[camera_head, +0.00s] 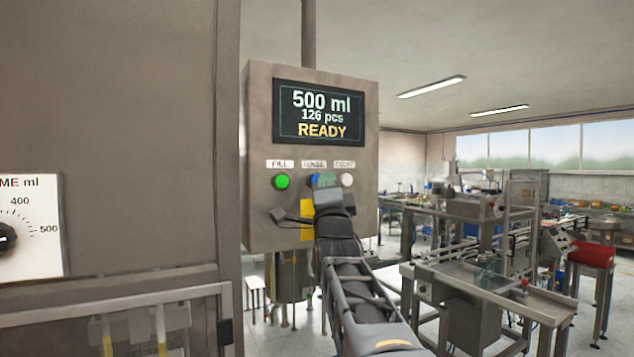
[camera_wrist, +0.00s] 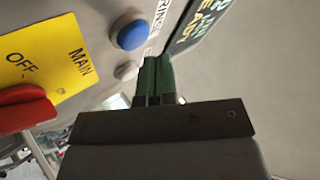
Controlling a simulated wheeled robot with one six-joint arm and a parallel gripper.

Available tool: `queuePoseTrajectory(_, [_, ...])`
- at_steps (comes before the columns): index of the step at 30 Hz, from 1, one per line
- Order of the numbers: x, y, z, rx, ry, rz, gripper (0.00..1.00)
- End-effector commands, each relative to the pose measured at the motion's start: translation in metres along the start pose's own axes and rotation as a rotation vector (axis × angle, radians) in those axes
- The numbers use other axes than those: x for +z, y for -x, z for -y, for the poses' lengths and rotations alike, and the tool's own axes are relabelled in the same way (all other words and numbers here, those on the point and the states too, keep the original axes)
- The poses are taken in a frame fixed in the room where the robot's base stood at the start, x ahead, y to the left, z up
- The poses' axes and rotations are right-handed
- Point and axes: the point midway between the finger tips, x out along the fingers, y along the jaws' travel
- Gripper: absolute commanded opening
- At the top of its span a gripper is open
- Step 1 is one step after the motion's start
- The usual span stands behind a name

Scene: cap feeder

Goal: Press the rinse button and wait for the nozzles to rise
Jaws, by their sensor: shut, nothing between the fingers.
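The blue rinse button (camera_head: 314,180) is the middle one of three on the grey control box (camera_head: 360,110), partly hidden behind my gripper (camera_head: 327,181). The blue button (camera_wrist: 130,33) shows whole in the wrist view, beside part of the RINSE label (camera_wrist: 151,32). My gripper (camera_wrist: 157,78) has its green fingers shut together and empty. Their tips are close to the panel and appear to one side of the blue button; I cannot tell whether they touch the panel. The screen (camera_head: 318,113) reads 500 ml, 126 pcs, READY. The nozzles cannot be made out.
A lit green FILL button (camera_head: 281,181) and a white COUNT button (camera_head: 347,180) flank the blue one. Below is a yellow MAIN OFF plate (camera_wrist: 62,55) with a red switch (camera_wrist: 28,108). A volume dial (camera_head: 5,238) is at far left. Machines (camera_head: 480,275) stand at right.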

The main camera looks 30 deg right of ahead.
Motion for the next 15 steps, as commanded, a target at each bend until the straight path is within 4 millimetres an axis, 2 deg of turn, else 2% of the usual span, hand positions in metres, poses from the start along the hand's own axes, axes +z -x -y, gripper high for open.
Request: queuePoseTrajectory(15, [0.0042, -0.0060, -0.0046, -0.001, 0.001, 0.000, 0.00])
